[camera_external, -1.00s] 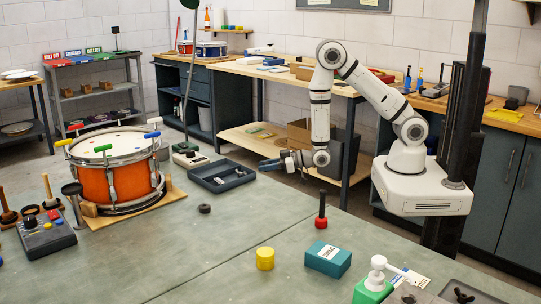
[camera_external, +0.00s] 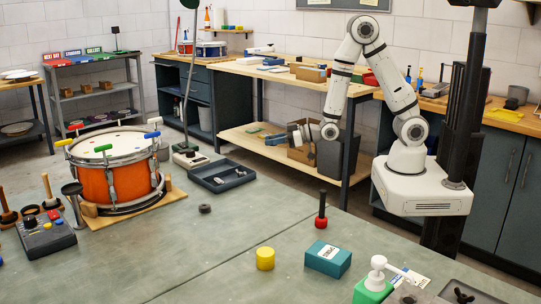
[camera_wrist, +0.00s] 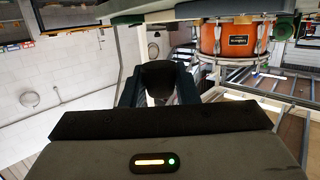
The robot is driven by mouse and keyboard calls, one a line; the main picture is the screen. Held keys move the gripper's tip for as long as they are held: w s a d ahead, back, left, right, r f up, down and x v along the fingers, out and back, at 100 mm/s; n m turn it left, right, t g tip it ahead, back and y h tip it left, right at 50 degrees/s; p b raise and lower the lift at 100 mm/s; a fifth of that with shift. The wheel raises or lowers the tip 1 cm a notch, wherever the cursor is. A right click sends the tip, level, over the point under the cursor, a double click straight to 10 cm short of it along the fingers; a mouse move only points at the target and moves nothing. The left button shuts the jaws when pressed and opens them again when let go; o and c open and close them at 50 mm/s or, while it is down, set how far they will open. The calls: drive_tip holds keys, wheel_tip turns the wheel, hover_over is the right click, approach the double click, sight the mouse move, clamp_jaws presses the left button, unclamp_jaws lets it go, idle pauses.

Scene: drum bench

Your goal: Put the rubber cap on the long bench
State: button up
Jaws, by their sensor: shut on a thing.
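My gripper (camera_external: 294,137) hangs in the air beyond the green worktable, in front of the open space under the long wooden bench (camera_external: 302,82). Its fingers are below the level of that bench top. In the wrist view, my gripper (camera_wrist: 158,82) is shut on a dark, rounded thing, which I take to be the rubber cap (camera_wrist: 160,78). The cap sits between the two fingers, and its lower part is hidden by the gripper body. In the external view the cap is too small and dark to tell from the fingers.
The green worktable (camera_external: 150,235) holds an orange drum (camera_external: 105,180), an open dark tray (camera_external: 205,178), a black ring (camera_external: 204,209) and a red-based black post (camera_external: 321,215). A cardboard box (camera_external: 300,154) stands on the bench's lower shelf. The bench's front strip has bare wood.

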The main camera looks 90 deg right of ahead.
wheel_tip(320, 180, up, 8)
drive_tip(key=shift+r, duration=0.15)
drive_tip(key=a+n+g+y+b, duration=0.1)
drive_tip(key=a+n+y+b, duration=0.4)
drive_tip(key=a, duration=0.9)
drive_tip(key=n+g+y+b, duration=0.7)
drive_tip(key=n+g+y, duration=0.4)
drive_tip(key=g, duration=0.1)
hover_over(356, 239)
drive_tip(key=shift+f, duration=2.55)
drive_tip(key=shift+f, duration=0.1)
wheel_tip(356, 239, down, 9)
drive_tip(key=shift+f+b, duration=0.15)
drive_tip(key=shift+b, duration=1.1)
